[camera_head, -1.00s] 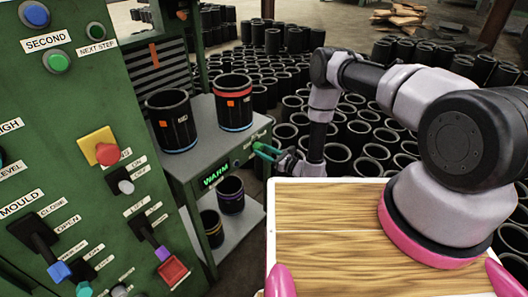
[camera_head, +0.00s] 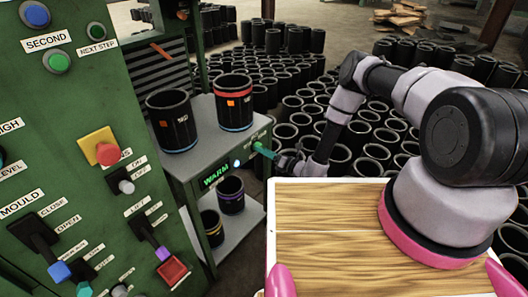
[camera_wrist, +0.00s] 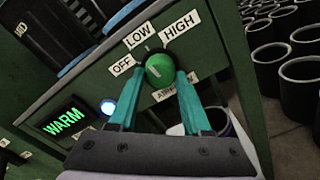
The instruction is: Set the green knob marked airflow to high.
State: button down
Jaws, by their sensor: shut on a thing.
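The green airflow knob (camera_wrist: 160,72) is on the front panel of a grey-green bench, with the labels OFF (camera_wrist: 122,64), LOW (camera_wrist: 139,36) and HIGH (camera_wrist: 181,24) around its upper side. A pale mark shows on its face, but I cannot tell exactly which label it points at. The AIRFLOW label below is partly hidden by a finger. My gripper (camera_wrist: 160,74) has its teal fingers on either side of the knob, shut on it.
A lit WARM display (camera_wrist: 63,122) and a glowing round light (camera_wrist: 108,107) sit left of the knob. Black sleeves (camera_head: 235,102) stand on the bench top, others on its lower shelf. Many sleeves (camera_head: 340,158) crowd the floor. A green control panel (camera_head: 70,165) stands left.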

jog(key=shift+s+m, duration=0.1)
jog(key=shift+m, duration=5)
jog(key=shift+c, duration=1.8)
grip_release()
